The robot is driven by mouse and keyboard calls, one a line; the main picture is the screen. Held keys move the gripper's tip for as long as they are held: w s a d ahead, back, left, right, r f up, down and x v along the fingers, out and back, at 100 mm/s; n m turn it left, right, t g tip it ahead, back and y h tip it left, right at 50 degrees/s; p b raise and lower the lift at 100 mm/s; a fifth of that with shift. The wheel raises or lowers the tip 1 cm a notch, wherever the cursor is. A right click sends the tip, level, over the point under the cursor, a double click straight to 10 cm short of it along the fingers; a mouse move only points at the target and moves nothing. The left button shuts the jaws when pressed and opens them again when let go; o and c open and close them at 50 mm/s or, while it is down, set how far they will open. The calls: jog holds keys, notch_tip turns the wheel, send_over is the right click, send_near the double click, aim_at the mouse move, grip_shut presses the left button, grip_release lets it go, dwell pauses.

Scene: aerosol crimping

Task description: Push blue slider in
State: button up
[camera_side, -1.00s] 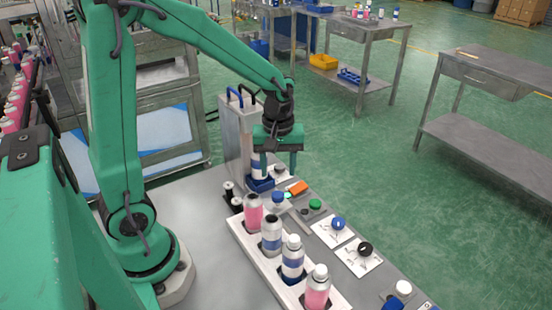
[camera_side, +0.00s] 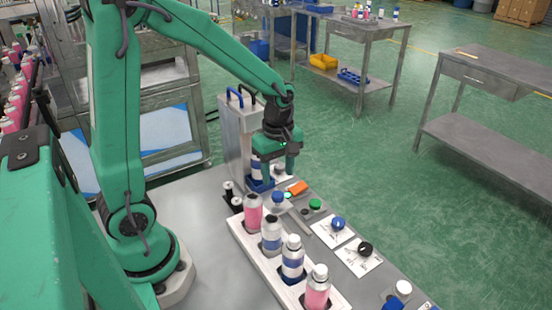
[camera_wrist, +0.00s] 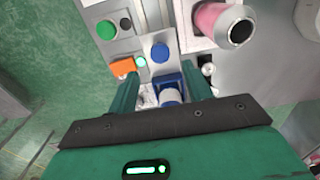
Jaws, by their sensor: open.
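The blue slider (camera_side: 261,184) is at the foot of the grey crimping machine and carries a white-and-blue can (camera_side: 257,167). In the wrist view, the blue slider (camera_wrist: 171,81) shows between my fingers, with the can's pale body in it. My gripper (camera_side: 277,173) is open, pointing down just in front of the machine. In the wrist view, the fingers of my gripper (camera_wrist: 163,76) stand on either side of the slider. I cannot tell whether they touch it. My gripper hides part of the can and the machine front.
A blue button (camera_side: 278,197), an orange block (camera_side: 297,188) and a green button (camera_side: 315,204) are close by on the bench. A white rack (camera_side: 262,262) of several bottles stands in front. Black spools (camera_side: 233,194) are at left. The crimping machine (camera_side: 236,135) rises behind.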

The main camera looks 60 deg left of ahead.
aim_at(278, 194)
jog(key=shift+f, duration=3.3)
jog(key=shift+c, duration=0.2)
grip_shut()
